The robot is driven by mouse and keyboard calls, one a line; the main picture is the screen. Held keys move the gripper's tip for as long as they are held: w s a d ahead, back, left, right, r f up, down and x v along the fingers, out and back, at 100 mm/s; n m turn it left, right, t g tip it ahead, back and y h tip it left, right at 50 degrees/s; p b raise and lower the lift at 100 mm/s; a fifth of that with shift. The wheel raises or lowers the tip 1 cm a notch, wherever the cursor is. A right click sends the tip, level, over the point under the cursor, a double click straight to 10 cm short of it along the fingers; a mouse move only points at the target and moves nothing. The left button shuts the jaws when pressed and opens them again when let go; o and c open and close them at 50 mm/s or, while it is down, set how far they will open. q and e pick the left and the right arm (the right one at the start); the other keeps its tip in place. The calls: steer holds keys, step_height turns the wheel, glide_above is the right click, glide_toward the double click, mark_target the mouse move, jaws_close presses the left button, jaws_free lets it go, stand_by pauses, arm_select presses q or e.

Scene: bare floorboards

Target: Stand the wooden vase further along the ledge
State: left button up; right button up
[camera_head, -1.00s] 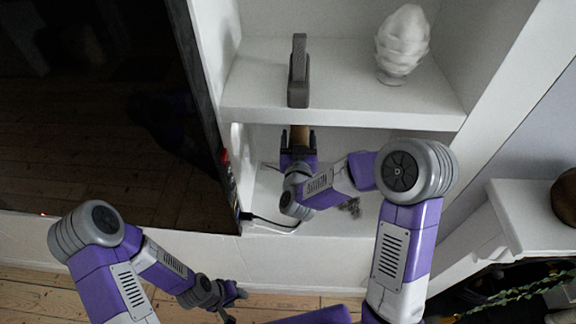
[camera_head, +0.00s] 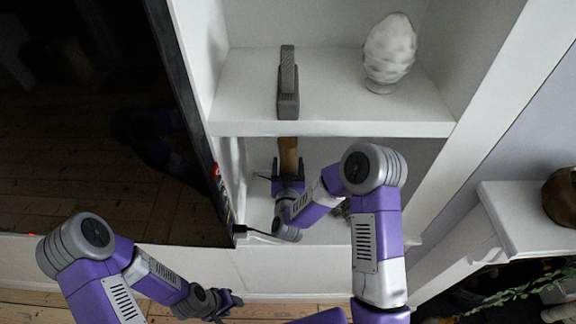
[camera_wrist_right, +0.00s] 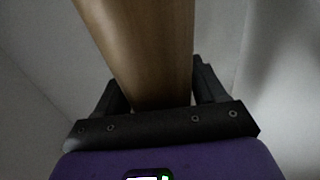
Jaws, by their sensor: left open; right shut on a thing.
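The wooden vase (camera_head: 288,156) is a tall brown piece in the lower compartment of the white shelf unit, below the upper shelf board. My right gripper (camera_head: 288,170) is shut on it. In the right wrist view the vase (camera_wrist_right: 145,50) rises between the two dark fingers of the gripper (camera_wrist_right: 155,95), leaning slightly left in the picture. Its top is out of that view, and its base is hidden. The lower ledge (camera_head: 335,237) lies under my right forearm. My left gripper (camera_head: 222,303) is open and empty, low at the front over the floorboards.
On the upper shelf (camera_head: 330,95) stand a grey ornament (camera_head: 288,90) and a white ribbed ornament (camera_head: 389,52). A large dark screen (camera_head: 90,120) stands left. A black cable (camera_head: 262,233) lies by the ledge's left end. A mantel (camera_head: 510,210) with a brown pot (camera_head: 562,196) is right.

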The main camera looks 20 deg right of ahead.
steer(key=o, duration=1.5)
steer(key=shift+c, duration=0.2)
steer(key=shift+f, duration=0.1)
steer(key=v, duration=1.2)
steer(key=shift+r, duration=0.2)
